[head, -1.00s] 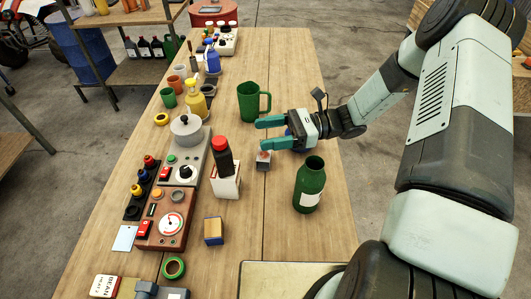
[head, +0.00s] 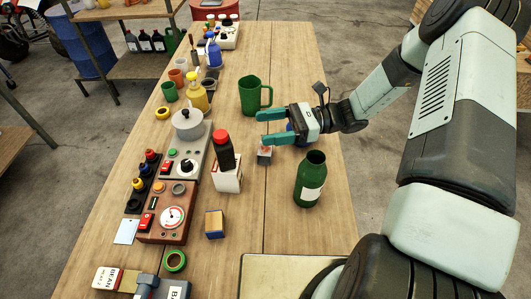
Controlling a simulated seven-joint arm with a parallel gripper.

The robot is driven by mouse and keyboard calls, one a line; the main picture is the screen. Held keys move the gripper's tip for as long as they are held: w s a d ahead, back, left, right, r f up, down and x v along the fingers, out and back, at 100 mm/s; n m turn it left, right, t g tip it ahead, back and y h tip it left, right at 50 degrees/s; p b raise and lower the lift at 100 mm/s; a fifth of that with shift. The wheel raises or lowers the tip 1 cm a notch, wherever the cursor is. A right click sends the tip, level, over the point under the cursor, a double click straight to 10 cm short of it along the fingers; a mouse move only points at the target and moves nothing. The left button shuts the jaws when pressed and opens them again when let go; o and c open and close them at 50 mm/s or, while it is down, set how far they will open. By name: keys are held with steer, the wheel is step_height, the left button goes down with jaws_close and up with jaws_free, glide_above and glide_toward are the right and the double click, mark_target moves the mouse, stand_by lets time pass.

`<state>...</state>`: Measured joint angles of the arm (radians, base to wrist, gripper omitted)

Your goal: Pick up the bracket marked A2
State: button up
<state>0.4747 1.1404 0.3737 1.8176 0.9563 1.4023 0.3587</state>
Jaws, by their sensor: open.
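No A2 mark is readable in the head view. A small grey piece (head: 264,156) with a pale, red-marked top stands near the middle of the table; it may be a bracket, but I cannot tell. My gripper (head: 268,128) is open, its teal fingers pointing left. The nearer finger is just above this piece in the picture; whether they touch is unclear. Nothing shows between the fingers. At the near left edge, a grey-blue piece (head: 147,282) and a dark piece with a white label starting with "B" (head: 176,290) are partly cut off.
A green jug (head: 250,97) stands behind my gripper and a green bottle (head: 310,182) in front, right. A blue-and-tan block (head: 214,224) stands nearer. Control boxes (head: 165,212) line the left side.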

step_height(320, 180, down, 6)
steer(key=s+a+n+g+h, duration=0.2)
steer(key=s+a+n+h, duration=0.1)
steer(key=h, duration=0.3)
steer(key=n+t+h, duration=0.8)
steer(key=n+h, duration=0.3)
steer(key=h, duration=0.1)
glide_toward(265, 148)
steer(key=shift+w+d, duration=0.25)
steer(key=shift+d, duration=0.05)
steer(key=f, duration=0.5)
steer(key=shift+w, duration=0.4)
steer(key=shift+w+a+f, duration=0.1)
steer(key=shift+w+f, duration=0.05)
steer(key=shift+f, duration=2.55)
steer(key=c, duration=1.1)
